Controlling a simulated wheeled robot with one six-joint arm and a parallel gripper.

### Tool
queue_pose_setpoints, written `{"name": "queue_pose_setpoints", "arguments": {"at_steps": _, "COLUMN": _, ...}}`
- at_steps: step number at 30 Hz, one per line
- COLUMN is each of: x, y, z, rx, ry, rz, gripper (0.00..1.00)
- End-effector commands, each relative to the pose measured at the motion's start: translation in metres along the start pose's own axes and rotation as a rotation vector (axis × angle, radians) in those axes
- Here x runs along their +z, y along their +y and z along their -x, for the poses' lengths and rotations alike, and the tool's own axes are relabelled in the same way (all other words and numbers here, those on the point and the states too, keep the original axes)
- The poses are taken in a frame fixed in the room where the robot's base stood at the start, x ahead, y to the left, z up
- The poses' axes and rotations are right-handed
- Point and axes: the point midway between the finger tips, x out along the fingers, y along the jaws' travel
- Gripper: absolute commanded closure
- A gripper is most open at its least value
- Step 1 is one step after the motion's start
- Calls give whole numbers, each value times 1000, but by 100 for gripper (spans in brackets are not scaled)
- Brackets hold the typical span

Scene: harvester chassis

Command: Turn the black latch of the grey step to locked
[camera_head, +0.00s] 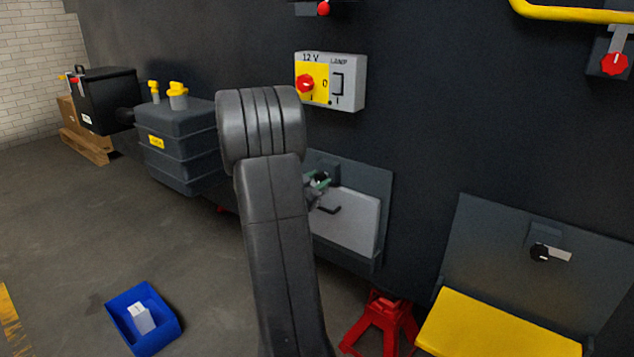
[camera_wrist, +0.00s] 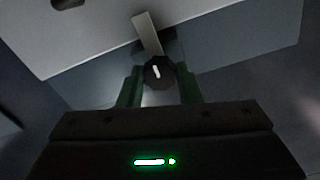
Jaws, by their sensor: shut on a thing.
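The grey step (camera_head: 350,222) is a light panel standing folded up against its dark backplate, with a black handle on its face. Its black latch (camera_wrist: 158,73) is a round knob with a white mark, and a pale bar (camera_wrist: 147,34) runs from it up and slightly left, over the step's edge in the wrist view. My gripper (camera_wrist: 161,76) is shut on the latch, one green finger on each side of the knob. In the head view my gripper (camera_head: 318,181) is small, and my arm partly hides the step's left side.
A yellow step (camera_head: 500,325) with its own latch (camera_head: 545,252) is at the lower right. A red jack stand (camera_head: 381,322) stands beside it. A switch box (camera_head: 331,81) is on the wall above. A blue bin (camera_head: 122,304) lies on the floor left. A grey tank (camera_head: 181,140) is left of my arm.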

Motion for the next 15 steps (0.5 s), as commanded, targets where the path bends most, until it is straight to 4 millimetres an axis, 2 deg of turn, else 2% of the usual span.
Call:
{"name": "queue_pose_setpoints", "arguments": {"at_steps": 2, "x": 0, "y": 0, "z": 0, "rx": 1, "ry": -1, "rz": -1, "gripper": 91}}
{"name": "queue_pose_setpoints", "arguments": {"at_steps": 3, "x": 0, "y": 0, "z": 0, "rx": 1, "ry": -1, "rz": -1, "gripper": 61}}
{"name": "queue_pose_setpoints", "arguments": {"at_steps": 5, "x": 0, "y": 0, "z": 0, "rx": 0, "ry": -1, "rz": 0, "gripper": 49}}
{"name": "queue_pose_setpoints", "arguments": {"at_steps": 6, "x": 0, "y": 0, "z": 0, "rx": 0, "ry": -1, "rz": 0, "gripper": 47}}
{"name": "queue_pose_setpoints", "arguments": {"at_steps": 15, "x": 0, "y": 0, "z": 2, "rx": 0, "ry": -1, "rz": 1, "gripper": 47}}
